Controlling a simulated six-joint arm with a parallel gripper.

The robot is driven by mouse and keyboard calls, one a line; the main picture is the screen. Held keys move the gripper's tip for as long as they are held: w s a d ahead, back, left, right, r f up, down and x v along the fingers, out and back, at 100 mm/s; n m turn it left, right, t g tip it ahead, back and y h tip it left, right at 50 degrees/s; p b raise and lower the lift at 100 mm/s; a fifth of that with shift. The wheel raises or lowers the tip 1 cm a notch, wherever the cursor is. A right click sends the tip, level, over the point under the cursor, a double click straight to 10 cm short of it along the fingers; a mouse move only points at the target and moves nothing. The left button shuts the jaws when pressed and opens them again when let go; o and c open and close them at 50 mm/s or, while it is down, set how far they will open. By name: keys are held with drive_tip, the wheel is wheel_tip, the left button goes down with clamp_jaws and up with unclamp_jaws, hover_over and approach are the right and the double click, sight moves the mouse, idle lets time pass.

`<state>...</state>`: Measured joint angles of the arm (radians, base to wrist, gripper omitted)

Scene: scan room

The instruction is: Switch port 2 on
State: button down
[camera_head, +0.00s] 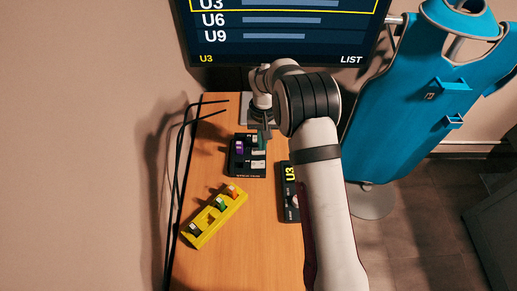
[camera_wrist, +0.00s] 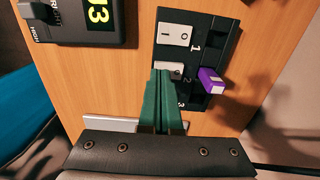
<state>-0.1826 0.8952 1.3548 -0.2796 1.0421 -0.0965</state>
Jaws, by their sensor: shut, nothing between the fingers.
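The black port panel (camera_head: 234,168) lies on the wooden table, and it also shows in the wrist view (camera_wrist: 222,48). In the wrist view, the port 1 rocker (camera_wrist: 173,34) is white, with I and O marks. The port 2 rocker (camera_wrist: 173,67) is white and mostly hidden by my fingertips, so its position cannot be read. A purple plug (camera_wrist: 212,80) stands in the panel beside it. My gripper (camera_wrist: 164,74) has green fingers, closed together, with the tips over the port 2 rocker; I cannot tell if they touch. The port 3 rocker is hidden behind the fingers.
A black device with a yellow U3 display (camera_wrist: 80,28) lies beside the panel. A yellow strip (camera_head: 207,231) with several plugs lies at the front left. A monitor (camera_head: 280,50) stands behind. Dark cables (camera_head: 184,130) rise at the left table edge. A blue apron (camera_head: 400,120) hangs at right.

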drive_tip(key=shift+f, duration=0.45)
drive_tip(key=shift+r, duration=3.55)
